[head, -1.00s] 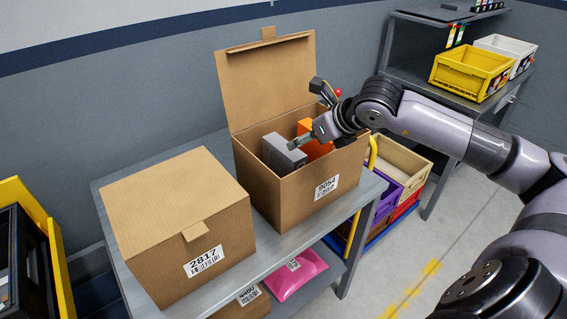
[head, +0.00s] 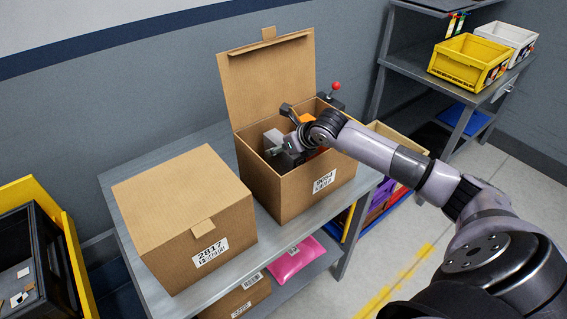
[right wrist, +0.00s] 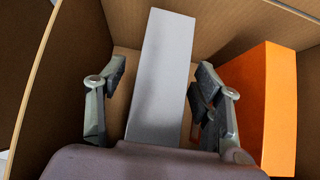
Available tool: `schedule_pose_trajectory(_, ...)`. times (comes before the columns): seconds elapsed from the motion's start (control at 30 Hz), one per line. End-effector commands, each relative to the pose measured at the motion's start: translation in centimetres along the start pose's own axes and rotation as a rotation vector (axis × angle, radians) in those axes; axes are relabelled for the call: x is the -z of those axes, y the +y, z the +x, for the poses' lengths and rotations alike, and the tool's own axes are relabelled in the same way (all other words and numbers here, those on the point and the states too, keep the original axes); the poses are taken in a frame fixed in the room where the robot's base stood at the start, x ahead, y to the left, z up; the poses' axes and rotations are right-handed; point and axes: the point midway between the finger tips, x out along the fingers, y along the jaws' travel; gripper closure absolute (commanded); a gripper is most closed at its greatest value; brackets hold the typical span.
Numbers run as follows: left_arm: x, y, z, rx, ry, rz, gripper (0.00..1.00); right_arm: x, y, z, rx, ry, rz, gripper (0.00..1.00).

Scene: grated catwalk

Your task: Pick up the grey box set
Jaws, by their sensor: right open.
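The grey box (head: 271,136) stands inside the open cardboard box (head: 287,192) labelled 9054, partly hidden by my right gripper (head: 281,148). In the right wrist view the grey box (right wrist: 162,72) is tall and narrow and lies between the two open fingers of my right gripper (right wrist: 160,77). A gap shows between each finger and the box's sides, so it is not held. An orange box (right wrist: 266,108) stands to the right of the fingers, and its top shows in the head view (head: 306,118). My left gripper is not in view.
A closed carton (head: 180,205) labelled 2817 stands left of the open one on the grey table (head: 120,205). The raised lid flap (head: 268,75) rises behind the opening. The carton's walls surround the gripper closely. A yellow bin (head: 470,60) sits on a shelf at right.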

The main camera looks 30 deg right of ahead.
Motion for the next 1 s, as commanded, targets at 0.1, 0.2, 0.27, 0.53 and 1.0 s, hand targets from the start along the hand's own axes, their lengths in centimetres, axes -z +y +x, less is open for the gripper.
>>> schedule_pose_trajectory(0.1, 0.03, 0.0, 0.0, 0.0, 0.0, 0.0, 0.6, -0.02, -0.02, 0.14, 0.001, -0.002, 0.0, 0.39)
schedule_pose_trajectory(0.2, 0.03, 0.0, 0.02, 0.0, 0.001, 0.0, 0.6, -0.01, -0.03, 0.12, 0.001, -0.002, 0.0, 0.39)
schedule_pose_trajectory(0.27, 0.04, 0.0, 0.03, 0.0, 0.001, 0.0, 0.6, -0.01, -0.03, 0.12, 0.001, -0.001, 0.0, 0.43)
schedule_pose_trajectory(0.53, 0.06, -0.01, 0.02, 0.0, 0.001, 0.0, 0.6, -0.02, -0.03, 0.09, 0.0, -0.001, 0.0, 0.6)
schedule_pose_trajectory(1.0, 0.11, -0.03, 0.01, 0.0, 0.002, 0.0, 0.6, -0.03, -0.04, 0.07, 0.001, -0.001, 0.0, 0.92)
